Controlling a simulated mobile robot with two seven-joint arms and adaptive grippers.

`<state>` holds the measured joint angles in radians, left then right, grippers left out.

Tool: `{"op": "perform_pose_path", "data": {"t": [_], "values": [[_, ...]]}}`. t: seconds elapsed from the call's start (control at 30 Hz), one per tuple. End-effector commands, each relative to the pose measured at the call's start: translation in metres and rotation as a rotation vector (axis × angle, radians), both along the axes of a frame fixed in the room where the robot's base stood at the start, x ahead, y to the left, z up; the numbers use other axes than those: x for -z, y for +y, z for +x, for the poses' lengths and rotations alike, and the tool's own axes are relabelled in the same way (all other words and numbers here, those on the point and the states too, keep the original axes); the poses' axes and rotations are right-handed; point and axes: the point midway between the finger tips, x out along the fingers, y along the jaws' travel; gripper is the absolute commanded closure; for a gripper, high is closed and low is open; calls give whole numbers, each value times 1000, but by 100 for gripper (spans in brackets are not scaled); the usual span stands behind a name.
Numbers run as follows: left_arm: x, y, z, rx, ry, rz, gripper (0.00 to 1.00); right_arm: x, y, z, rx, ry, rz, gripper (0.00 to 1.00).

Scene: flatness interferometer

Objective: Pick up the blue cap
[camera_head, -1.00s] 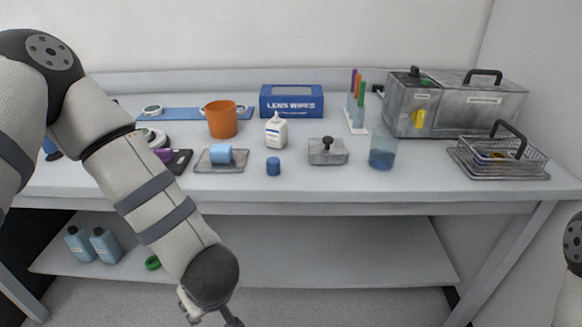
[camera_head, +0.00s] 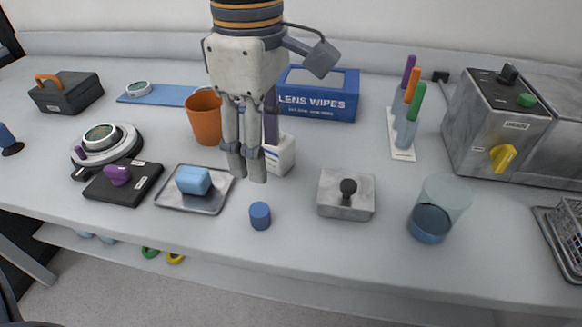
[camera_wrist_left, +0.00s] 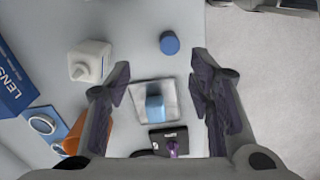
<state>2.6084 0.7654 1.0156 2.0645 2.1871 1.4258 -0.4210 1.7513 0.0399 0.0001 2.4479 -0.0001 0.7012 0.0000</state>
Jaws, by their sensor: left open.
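The blue cap (camera_head: 260,216) is a small dark blue cylinder standing upright on the bench near its front edge. It also shows in the left wrist view (camera_wrist_left: 169,42), at the top, beyond my fingertips. My left gripper (camera_head: 247,174) points down above the bench, just behind the cap and slightly left of it in the head view. The gripper is open and empty, and apart from the cap. It also shows in the left wrist view (camera_wrist_left: 160,72), with its fingers spread wide. My right gripper is not in view.
A white bottle (camera_head: 281,154) stands behind my left fingers, partly hidden. A metal tray (camera_head: 219,190) with a light blue block lies left of the cap. A grey knobbed block (camera_head: 340,207) and a beaker (camera_head: 430,228) stand right. Bench in front of the cap is clear.

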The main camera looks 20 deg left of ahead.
Motion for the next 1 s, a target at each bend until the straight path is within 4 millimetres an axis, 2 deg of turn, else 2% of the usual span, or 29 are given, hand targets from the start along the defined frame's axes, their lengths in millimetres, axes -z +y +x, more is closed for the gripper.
{"op": "perform_pose_path", "data": {"t": [0.07, 0.3, 0.43, 0.63, 0.73, 0.93, 1.0], "values": [[6, 0, -1, 2, 1, 1, 51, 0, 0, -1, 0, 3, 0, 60], [58, 1, -2, 1, 3, 3, 51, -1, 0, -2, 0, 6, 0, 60], [73, 1, -2, 1, 1, 2, 51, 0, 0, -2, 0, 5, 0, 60], [111, 4, -5, 1, 3, 2, 51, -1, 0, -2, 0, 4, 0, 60], [120, 4, -5, 1, 0, 1, 51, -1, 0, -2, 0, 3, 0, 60], [121, 4, -4, 1, -2, 1, 51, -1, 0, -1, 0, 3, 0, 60], [121, 4, -4, 1, -2, 1, 63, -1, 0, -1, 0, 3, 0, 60]]}}
